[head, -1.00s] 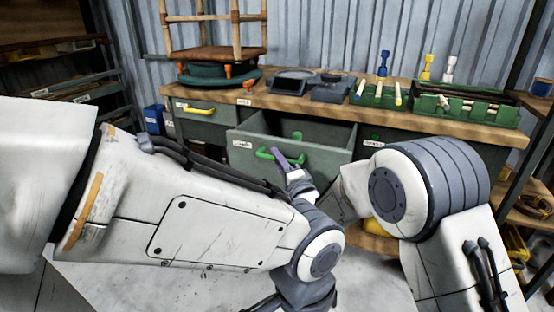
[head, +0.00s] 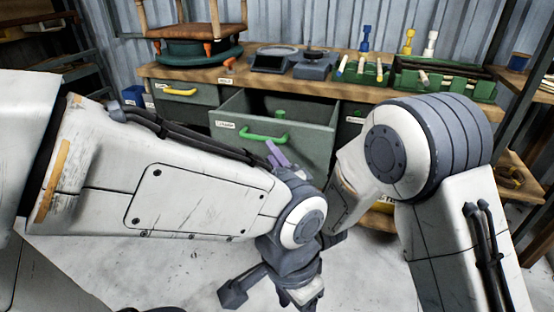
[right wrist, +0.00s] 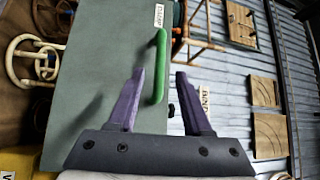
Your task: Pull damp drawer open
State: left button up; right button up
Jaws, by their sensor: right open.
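The grey-green damp drawer (head: 305,152) stands pulled out below the bench top, with its interior showing. Its green bar handle (head: 263,138) is on the front beside a white label. In the right wrist view the label reads DAMP, and the handle (right wrist: 160,66) appears upright, between the two purple fingers in the picture. My right gripper (right wrist: 160,74) is open and empty. In the head view my right gripper (head: 276,153) shows just below and right of the handle, apart from it, partly hidden by my left arm. My left gripper's fingers cannot be made out.
The wooden bench top (head: 215,75) carries a stool on a green base, dark devices and green trays (head: 440,82). Another drawer with a yellow handle (head: 178,91) is closed at left. Shelving stands at far left and right. Pale floor is clear in front.

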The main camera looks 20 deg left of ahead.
pick_arm(q)
jog(key=shift+r, duration=0.2)
pick_arm(e)
jog(key=v, duration=0.2)
jog(key=shift+s+d, duration=0.25)
jog(key=shift+s, duration=0.05)
